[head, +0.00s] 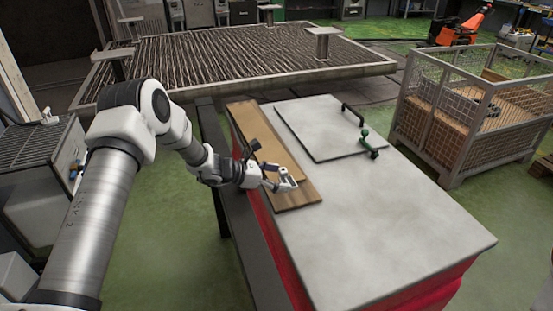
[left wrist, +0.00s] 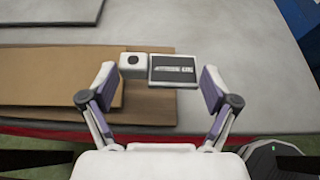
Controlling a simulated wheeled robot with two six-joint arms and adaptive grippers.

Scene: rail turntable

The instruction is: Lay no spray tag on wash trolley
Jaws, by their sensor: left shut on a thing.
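My left gripper (head: 288,184) is over the brown boards on the grey-topped red bench. A white block with a dark round spot (left wrist: 132,65) sits beside the plate, between the same fingers. I cannot tell whether the tag touches the boards below. A unit with a grated top and a pale tub (head: 40,148) stands at the far left, perhaps the wash trolley. My right gripper is not in view.
The bench top (head: 400,220) is bare at front right. A grey plate (head: 325,130) with a black handle and a green clamp-like part (head: 369,143) lies at its back. A mesh crate (head: 430,125) stands right, a slatted table (head: 220,60) behind. Green floor separates bench and grated unit.

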